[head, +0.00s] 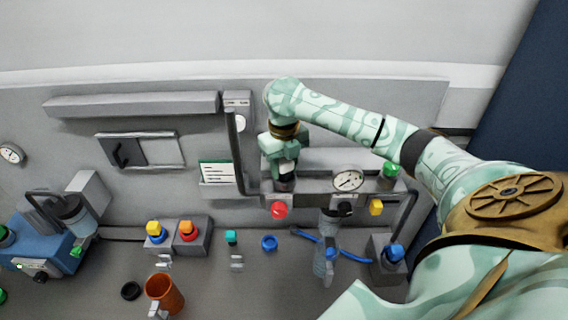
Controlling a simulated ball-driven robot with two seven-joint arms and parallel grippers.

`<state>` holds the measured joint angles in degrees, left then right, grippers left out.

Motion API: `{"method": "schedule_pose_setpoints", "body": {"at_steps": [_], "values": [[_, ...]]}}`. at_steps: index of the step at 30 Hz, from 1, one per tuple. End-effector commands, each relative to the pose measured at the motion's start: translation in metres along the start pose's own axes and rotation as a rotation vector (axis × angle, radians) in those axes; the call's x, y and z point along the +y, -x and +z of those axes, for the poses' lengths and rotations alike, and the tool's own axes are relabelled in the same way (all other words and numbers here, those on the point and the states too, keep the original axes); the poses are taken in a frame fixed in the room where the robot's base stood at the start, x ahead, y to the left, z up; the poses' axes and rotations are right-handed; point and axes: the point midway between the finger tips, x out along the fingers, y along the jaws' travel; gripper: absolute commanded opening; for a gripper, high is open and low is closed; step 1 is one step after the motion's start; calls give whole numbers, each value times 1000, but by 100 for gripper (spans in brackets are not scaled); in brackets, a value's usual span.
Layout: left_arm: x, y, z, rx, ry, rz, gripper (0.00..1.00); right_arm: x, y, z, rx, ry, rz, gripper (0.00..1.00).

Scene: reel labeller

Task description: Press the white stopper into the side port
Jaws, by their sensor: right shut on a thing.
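My right gripper (285,172) points down over the grey machine block (318,185) at the back wall. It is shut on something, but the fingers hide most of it. A dark part shows just below the fingertips, and I cannot tell whether it is held or belongs to the machine. I cannot make out the white stopper for certain; no clear white plug shows on the table. The side port cannot be picked out either and may be behind the gripper. My left gripper is out of view.
A red knob (279,209), a pressure gauge (348,180) and a green cap (391,170) sit near the gripper. A valve with a blue handle (352,257) stands in front. An orange cup (165,292) and a blue machine (48,246) are further left. The front middle table is mostly clear.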

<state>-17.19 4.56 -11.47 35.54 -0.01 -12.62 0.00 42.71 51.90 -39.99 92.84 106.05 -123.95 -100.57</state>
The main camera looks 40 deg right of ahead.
Motion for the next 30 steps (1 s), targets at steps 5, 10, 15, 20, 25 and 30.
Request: {"method": "schedule_pose_setpoints", "body": {"at_steps": [5, 10, 15, 20, 25, 30], "values": [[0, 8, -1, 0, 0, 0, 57, 1, 4, -1, 1, 1, 0, 14], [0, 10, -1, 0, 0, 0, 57, 1, 4, -2, 0, 1, 0, 14], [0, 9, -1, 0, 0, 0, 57, 1, 3, -2, 0, 1, 0, 14], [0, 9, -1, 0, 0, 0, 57, 1, 2, -2, 0, 1, 0, 14], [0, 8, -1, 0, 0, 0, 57, 1, -4, -2, 0, 0, 0, 14], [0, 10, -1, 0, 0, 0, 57, 1, -2, -2, 0, 0, 0, 14]]}}
